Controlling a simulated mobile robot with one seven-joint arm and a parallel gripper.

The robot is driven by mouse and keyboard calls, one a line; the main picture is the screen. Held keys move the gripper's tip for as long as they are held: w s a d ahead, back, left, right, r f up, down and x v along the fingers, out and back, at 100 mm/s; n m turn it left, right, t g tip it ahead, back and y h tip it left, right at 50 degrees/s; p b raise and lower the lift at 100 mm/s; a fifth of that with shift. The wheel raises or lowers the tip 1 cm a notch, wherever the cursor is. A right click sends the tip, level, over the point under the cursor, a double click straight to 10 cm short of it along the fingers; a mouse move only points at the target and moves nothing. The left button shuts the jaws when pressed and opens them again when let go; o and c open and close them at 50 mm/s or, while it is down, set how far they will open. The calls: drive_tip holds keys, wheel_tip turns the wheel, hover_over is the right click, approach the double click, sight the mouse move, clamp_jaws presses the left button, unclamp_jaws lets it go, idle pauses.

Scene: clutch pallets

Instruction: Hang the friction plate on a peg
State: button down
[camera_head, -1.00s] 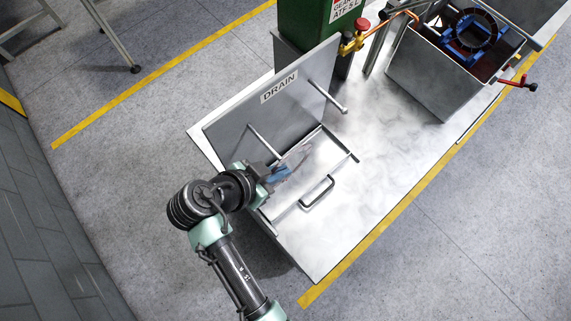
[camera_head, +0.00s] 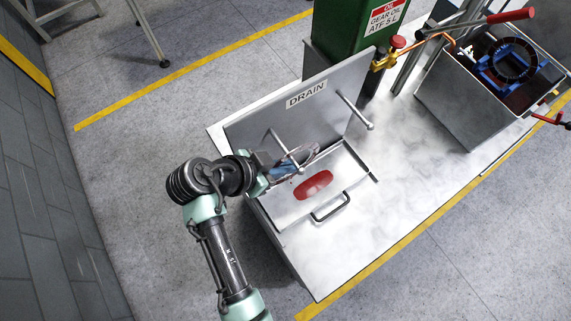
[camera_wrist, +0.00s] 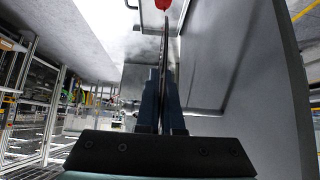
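My gripper (camera_head: 284,170) is at the left part of the drain panel (camera_head: 290,122), by the left peg (camera_head: 282,146). In the wrist view its blue fingers (camera_wrist: 160,108) are shut on the friction plate (camera_wrist: 167,70), a thin dark plate seen edge-on. In the head view the plate is small and mostly hidden by the fingers and peg; I cannot tell whether the peg passes through it. The right peg (camera_head: 356,112) sticks out of the panel and is bare.
Below the panel is a metal drain tray (camera_head: 345,172) with a black handle (camera_head: 331,208) and a red patch (camera_head: 314,185). A green oil container (camera_head: 338,38) stands behind. At the right, a metal tank (camera_head: 462,105) holds a blue fixture (camera_head: 505,65) with a dark ring.

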drive_tip(key=shift+f, duration=0.1)
drive_tip(key=c, duration=1)
unclamp_jaws()
drive_tip(key=shift+p+v, duration=2)
drive_tip(key=shift+v, duration=1.4)
drive_tip(key=shift+s+a, duration=0.1)
drive_tip(key=shift+a, duration=0.05)
